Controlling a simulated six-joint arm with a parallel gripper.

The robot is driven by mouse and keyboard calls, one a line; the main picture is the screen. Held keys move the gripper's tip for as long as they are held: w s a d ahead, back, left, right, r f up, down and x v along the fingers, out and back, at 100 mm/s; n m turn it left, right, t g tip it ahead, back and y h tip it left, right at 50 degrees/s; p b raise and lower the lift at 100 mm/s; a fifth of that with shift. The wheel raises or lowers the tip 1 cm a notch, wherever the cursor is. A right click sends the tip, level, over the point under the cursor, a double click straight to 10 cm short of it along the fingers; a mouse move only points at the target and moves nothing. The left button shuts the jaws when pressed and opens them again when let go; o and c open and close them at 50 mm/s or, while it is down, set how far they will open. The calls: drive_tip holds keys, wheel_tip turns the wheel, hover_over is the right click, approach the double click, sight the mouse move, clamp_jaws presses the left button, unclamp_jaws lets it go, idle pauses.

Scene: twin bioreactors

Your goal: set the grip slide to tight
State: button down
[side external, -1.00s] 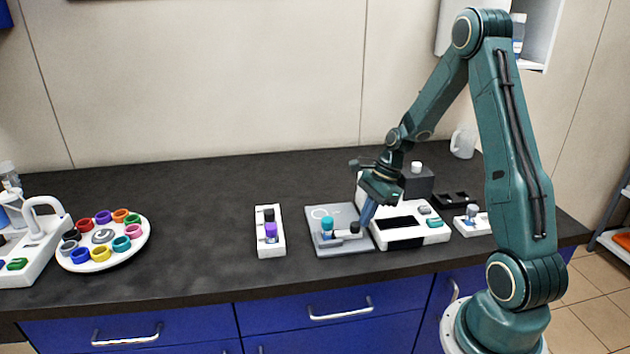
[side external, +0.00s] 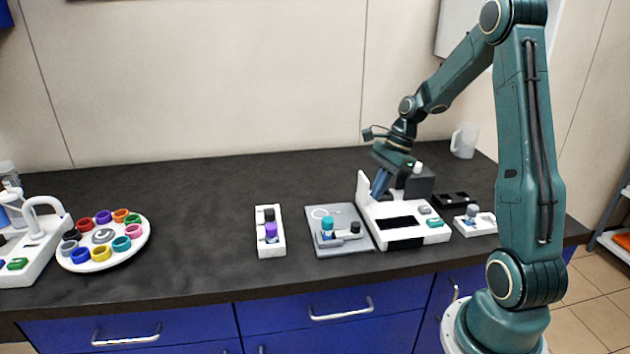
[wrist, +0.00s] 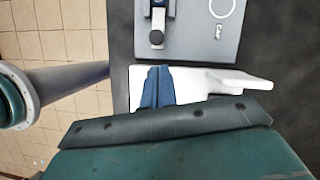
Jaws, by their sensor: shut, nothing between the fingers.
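My gripper (side external: 379,188) has blue fingers, shut and empty, above the white device just right of the plate. The fingers (wrist: 158,72) also show in the wrist view, apart from the knob.
The white device (side external: 408,235) with a dark screen and an upright back stands directly right of the plate. A narrow white rack (side external: 262,247) with purple and black caps stands left. A round tray (side external: 135,249) of coloured rings is farther left. Bench between them is clear.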

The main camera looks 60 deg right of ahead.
drive_tip(key=shift+v, duration=1.15)
drive_tip(key=s+a+r+n+h, duration=0.3)
drive_tip(key=a+r+n, duration=0.75)
drive_tip(key=a, duration=0.35)
drive_tip(key=s+a+r+n+t, duration=0.2)
drive_tip(key=s+a+n+t, duration=0.1)
drive_tip(key=s+a+n, duration=0.5)
drive_tip(key=s+n, duration=0.3)
drive_tip(key=n, duration=0.2)
drive_tip(key=shift+r+h, duration=0.3)
drive_tip(key=shift+h, duration=0.1)
